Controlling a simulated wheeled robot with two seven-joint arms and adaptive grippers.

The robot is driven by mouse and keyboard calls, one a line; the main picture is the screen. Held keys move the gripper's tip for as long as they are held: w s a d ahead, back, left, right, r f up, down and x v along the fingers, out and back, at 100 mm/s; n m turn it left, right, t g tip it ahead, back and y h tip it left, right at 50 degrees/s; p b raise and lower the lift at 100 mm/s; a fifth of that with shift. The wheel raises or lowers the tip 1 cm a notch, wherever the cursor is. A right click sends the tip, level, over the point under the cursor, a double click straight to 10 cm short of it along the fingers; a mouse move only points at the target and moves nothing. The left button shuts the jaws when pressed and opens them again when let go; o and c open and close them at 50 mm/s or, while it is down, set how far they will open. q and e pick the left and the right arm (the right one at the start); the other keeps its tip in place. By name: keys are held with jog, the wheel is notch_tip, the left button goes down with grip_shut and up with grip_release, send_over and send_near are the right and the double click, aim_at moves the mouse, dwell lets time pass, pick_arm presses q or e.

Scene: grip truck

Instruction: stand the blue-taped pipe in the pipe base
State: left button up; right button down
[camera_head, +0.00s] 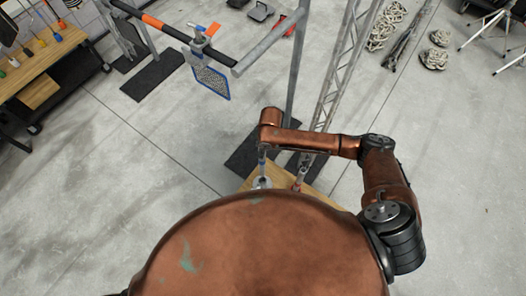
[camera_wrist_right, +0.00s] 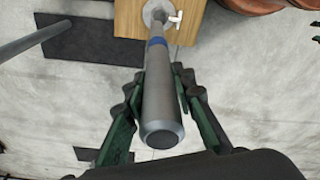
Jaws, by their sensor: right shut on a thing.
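The grey pipe with a blue tape band (camera_wrist_right: 157,42) runs up the middle of the right wrist view, its open near end facing the camera. My right gripper (camera_wrist_right: 159,73) is shut on it, with green fingers on either side. The far, taped end meets or overlaps the round pipe base (camera_wrist_right: 147,14), which has a white handle. I cannot tell whether the pipe is seated in it. In the head view the base (camera_head: 261,183) shows under my right wrist, and the gripper is mostly hidden. My left gripper is out of view.
The base is on a wooden board (camera_wrist_right: 128,20); in the head view another reddish stand (camera_head: 299,178) is close beside it. A metal truss (camera_head: 340,80) and a grey pole (camera_head: 293,70) rise just behind. Dark mats lie on the floor. Open concrete floor spreads left and right.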

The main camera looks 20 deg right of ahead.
aim_at(262, 161)
pick_arm(q)
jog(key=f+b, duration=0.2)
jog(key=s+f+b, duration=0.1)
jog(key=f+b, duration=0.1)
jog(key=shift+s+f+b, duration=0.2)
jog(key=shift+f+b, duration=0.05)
jog(key=shift+b, duration=0.15)
pick_arm(e)
jog(key=shift+n, duration=0.3)
jog(key=f, duration=0.2)
jog(key=s+f, duration=0.1)
jog(key=f, duration=0.2)
jog(key=shift+a+f, duration=0.2)
jog(key=shift+f, duration=0.4)
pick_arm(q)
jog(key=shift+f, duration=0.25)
pick_arm(e)
jog(key=shift+d+f, duration=0.1)
jog(key=shift+f, duration=1)
pick_arm(q)
jog(key=shift+b, duration=0.3)
pick_arm(e)
jog(key=shift+s+f, duration=0.1)
jog(key=shift+f, duration=0.2)
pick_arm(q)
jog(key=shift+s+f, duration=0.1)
pick_arm(e)
jog(key=shift+f, duration=0.2)
